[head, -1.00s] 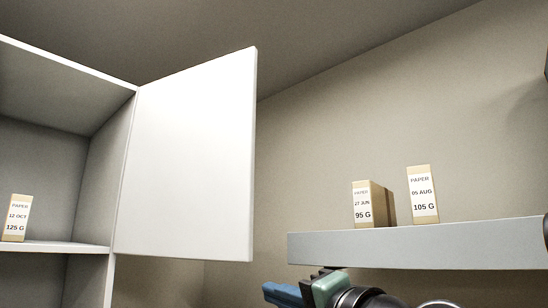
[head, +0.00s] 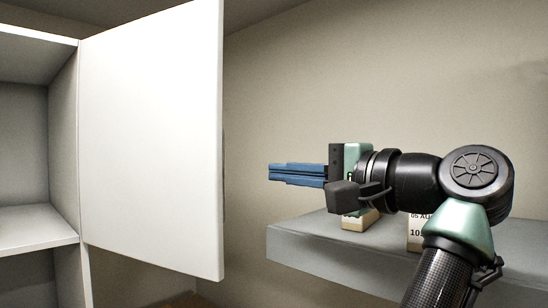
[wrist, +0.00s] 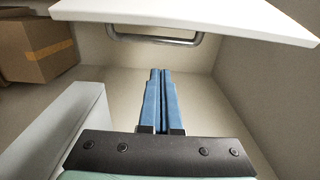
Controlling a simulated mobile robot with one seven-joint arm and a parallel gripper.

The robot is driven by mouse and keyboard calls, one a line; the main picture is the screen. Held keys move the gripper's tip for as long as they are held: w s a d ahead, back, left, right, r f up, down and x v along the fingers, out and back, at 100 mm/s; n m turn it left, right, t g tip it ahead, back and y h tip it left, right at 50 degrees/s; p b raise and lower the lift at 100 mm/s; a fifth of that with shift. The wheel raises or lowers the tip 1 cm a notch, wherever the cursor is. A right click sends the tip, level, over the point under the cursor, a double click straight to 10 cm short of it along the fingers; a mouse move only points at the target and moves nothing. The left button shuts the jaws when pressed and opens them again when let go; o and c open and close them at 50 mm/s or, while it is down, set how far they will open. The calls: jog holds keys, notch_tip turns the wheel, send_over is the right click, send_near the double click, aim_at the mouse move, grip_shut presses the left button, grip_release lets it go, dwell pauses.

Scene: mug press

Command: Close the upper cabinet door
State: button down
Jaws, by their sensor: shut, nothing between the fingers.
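The upper cabinet door (head: 150,140) is a white panel standing wide open, hinged at the right side of the cabinet (head: 35,225). In the wrist view the door (wrist: 200,14) crosses the top, with a metal bar handle (wrist: 155,38) on its face. My gripper (head: 272,174) has blue fingers, shut and empty, pointing left. It is to the right of the door's free edge, with a gap between in the head view. The fingers also show in the wrist view (wrist: 160,74), below the handle and apart from it.
A grey wall shelf (head: 330,262) is below and behind my arm. Paper boxes stand on it, one (head: 360,221) partly hidden by my gripper and another (head: 414,236) by my arm. The wrist view shows a cardboard box (wrist: 38,48) at upper left.

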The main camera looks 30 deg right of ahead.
jog(key=w+a+p, duration=0.5)
jog(key=p, duration=0.1)
jog(key=shift+w+a+p, duration=0.25)
jog(key=shift+a+p, duration=0.1)
jog(key=shift+s+a, duration=0.1)
